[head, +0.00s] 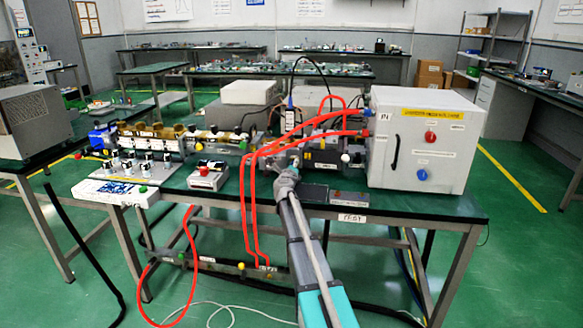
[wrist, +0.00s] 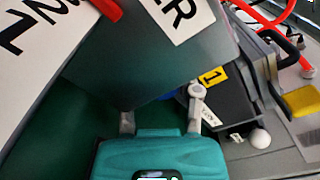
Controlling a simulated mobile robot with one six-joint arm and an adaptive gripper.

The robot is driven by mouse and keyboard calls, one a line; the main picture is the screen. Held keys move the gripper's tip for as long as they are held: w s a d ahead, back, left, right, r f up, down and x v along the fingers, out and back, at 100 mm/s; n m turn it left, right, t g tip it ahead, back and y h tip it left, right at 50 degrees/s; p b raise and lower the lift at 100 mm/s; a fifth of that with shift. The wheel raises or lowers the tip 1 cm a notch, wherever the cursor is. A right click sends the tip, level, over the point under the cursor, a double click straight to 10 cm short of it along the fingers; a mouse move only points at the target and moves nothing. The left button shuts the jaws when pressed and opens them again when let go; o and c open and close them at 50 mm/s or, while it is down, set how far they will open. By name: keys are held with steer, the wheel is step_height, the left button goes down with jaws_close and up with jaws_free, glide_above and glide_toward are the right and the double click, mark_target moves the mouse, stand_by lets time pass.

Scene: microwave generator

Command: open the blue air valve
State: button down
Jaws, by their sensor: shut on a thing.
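My gripper (head: 291,166) is at the end of my arm, low in front of the modules on the test bench. In the wrist view the two fingers of my gripper (wrist: 162,108) stand apart, on either side of a grey panel's lower edge. A small patch of blue, which appears to be the blue air valve (wrist: 169,95), shows beside the right finger. The gripper is shut on it. Most of the valve is hidden by the grey panel (wrist: 170,60), and its handle angle cannot be told. In the head view the valve is hidden behind my gripper.
A white cabinet (head: 400,175) with red and blue knobs stands at the bench's right. Red hoses (head: 252,190) loop close to my gripper. A white ball knob (wrist: 260,138) and a yellow "1" tag (wrist: 212,77) are right of the fingers. A small red-button box (head: 208,177) stands left.

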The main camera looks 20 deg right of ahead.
steer(key=shift+w, duration=0.15)
steer(key=shift+c, duration=1.5)
jaws_free()
steer(key=shift+s+a, duration=0.1)
steer(key=shift+s, duration=0.15)
steer(key=shift+v, duration=3.8)
